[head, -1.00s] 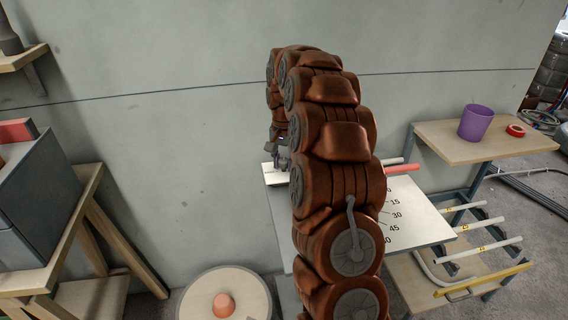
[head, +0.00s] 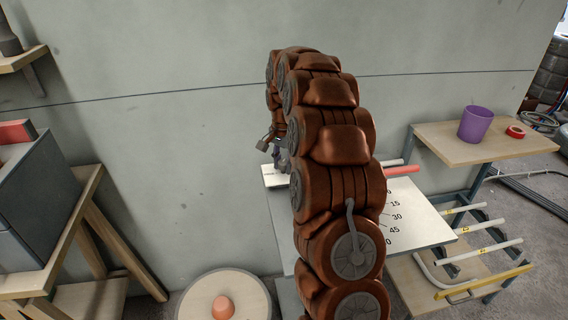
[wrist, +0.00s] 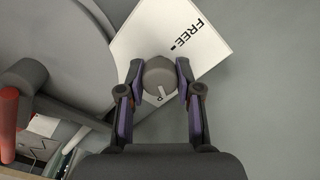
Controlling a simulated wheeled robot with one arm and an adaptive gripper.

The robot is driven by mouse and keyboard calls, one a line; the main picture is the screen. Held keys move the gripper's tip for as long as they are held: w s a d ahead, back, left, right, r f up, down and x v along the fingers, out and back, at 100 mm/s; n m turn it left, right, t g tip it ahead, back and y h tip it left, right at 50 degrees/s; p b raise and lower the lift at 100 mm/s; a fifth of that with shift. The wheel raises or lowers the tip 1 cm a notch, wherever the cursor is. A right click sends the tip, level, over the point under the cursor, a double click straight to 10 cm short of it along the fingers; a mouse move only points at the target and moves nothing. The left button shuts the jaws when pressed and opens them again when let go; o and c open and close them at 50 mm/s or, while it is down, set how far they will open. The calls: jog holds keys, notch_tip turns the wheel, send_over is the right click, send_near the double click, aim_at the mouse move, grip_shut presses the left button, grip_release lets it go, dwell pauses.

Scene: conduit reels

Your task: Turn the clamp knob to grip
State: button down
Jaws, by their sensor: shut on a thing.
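In the wrist view, the clamp knob (wrist: 158,74) is a round grey cap with a pale pointer mark on its lower side. It sits in front of a white plate (wrist: 165,30) lettered "FREE". My gripper (wrist: 160,80) has its two purple-lined fingers closed on the knob, one on each side. The knob's pointer is turned away from the word FREE; a small dark mark by the pointer is too partial to read. In the head view my gripper (head: 272,147) shows small at the left edge of my arm, and the knob cannot be made out there.
A white bench top (head: 428,232) with angle numbers lies behind my arm. A shelf (head: 460,150) at right holds a purple cup (head: 475,123) and a red tape roll (head: 515,131). A round disc (head: 190,298) with an orange knob stands at lower left. The grey wall is close behind.

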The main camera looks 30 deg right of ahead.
aim_at(284, 161)
jog(key=c, duration=0.8)
grip_release()
notch_tip(284, 161, up, 12)
dwell(0.5)
